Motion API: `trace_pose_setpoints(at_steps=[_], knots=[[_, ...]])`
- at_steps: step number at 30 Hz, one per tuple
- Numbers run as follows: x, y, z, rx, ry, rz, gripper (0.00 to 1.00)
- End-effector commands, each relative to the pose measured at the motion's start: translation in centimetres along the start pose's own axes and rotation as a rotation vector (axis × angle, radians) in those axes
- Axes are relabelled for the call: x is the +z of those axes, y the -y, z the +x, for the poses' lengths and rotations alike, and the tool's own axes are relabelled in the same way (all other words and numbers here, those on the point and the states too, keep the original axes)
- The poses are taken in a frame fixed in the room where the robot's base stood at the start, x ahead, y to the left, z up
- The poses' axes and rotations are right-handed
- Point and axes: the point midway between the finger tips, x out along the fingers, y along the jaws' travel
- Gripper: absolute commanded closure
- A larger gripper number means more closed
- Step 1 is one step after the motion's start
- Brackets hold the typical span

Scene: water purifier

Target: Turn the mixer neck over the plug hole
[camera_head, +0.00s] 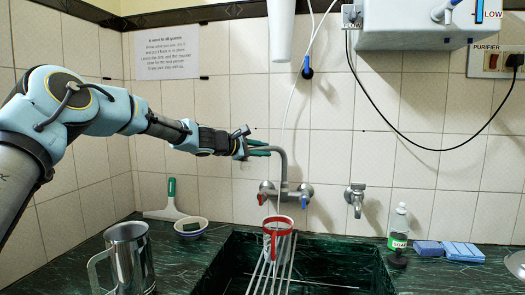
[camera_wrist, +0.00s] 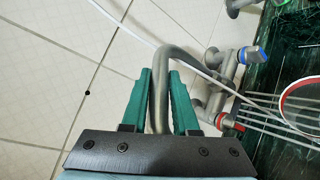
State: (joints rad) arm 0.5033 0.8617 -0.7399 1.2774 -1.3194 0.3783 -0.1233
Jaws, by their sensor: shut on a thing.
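The mixer (camera_head: 286,191) is on the tiled wall above the sink, with a red-marked knob on the left and a blue-marked knob on the right. Its grey neck (camera_head: 284,165) rises from the body and bends left into my gripper (camera_head: 260,148). In the wrist view the neck (camera_wrist: 172,55) runs between the two green fingers of my gripper (camera_wrist: 160,74), which are shut on it. The neck's outlet end is hidden by the gripper. The dark green sink (camera_head: 345,255) is below. The plug hole cannot be made out.
A red-rimmed cup (camera_head: 278,232) and metal rods (camera_head: 270,272) are at the sink. A white tube (camera_head: 291,95) hangs near the neck.

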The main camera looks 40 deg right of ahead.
Motion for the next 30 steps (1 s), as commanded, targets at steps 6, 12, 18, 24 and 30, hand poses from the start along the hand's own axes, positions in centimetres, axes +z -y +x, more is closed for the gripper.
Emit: trace_pose_setpoints(at_steps=[6,12,18,24,30], knots=[[-0.1,-0.1,-0.1,0.005,-0.006,0.003,1.0],[-0.1,0.3,-0.1,0.022,-0.032,-0.003,1.0],[0.3,1.0,-0.2,0.057,-0.087,-0.018,1.0],[0.9,1.4,-0.3,0.095,-0.151,-0.036,1.0],[1.3,1.5,-0.4,0.125,-0.202,-0.051,1.0]])
